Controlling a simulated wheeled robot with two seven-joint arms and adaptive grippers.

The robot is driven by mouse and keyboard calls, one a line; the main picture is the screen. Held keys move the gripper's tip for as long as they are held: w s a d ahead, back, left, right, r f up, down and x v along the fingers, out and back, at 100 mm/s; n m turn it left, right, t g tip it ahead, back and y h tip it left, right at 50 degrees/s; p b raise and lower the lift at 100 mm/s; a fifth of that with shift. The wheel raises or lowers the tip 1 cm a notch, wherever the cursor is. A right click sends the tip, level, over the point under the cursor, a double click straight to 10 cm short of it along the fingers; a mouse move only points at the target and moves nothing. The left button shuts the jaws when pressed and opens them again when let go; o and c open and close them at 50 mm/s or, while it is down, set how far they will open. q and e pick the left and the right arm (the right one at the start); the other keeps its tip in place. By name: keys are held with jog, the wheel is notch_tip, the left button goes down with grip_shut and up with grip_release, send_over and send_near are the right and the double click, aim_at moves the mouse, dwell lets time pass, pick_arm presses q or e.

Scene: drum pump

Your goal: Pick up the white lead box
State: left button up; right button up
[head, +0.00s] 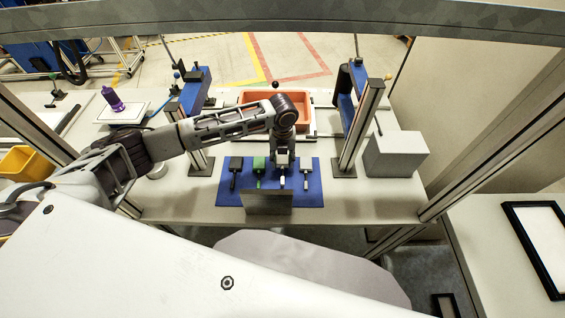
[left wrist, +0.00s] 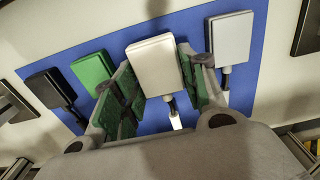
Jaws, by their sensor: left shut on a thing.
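The white lead box (head: 283,160) is at the blue mat (head: 315,197), in a row between a green box (head: 258,163) and a light grey box (head: 305,162). In the left wrist view the white box (left wrist: 153,66) sits between the green-padded fingers of my left gripper (left wrist: 160,92), which is shut on it. In the head view my left gripper (head: 283,150) reaches down from above and partly covers the box. A short dark stem and pale tip extend from the box. I cannot tell whether it is clear of the mat. My right gripper is not in view.
A black box (head: 235,164) is at the left end of the row. A grey plate (head: 267,203) stands at the mat's front edge. An orange bin (head: 253,97) is behind; blue-and-metal posts (head: 357,130) flank the area. A grey block (head: 395,155) stands at right.

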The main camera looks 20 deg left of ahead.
aim_at(283, 159)
pick_arm(q)
notch_tip(283, 159, up, 6)
jog(key=shift+f+b, duration=0.1)
jog(key=shift+b, duration=0.2)
jog(key=shift+r, duration=0.6)
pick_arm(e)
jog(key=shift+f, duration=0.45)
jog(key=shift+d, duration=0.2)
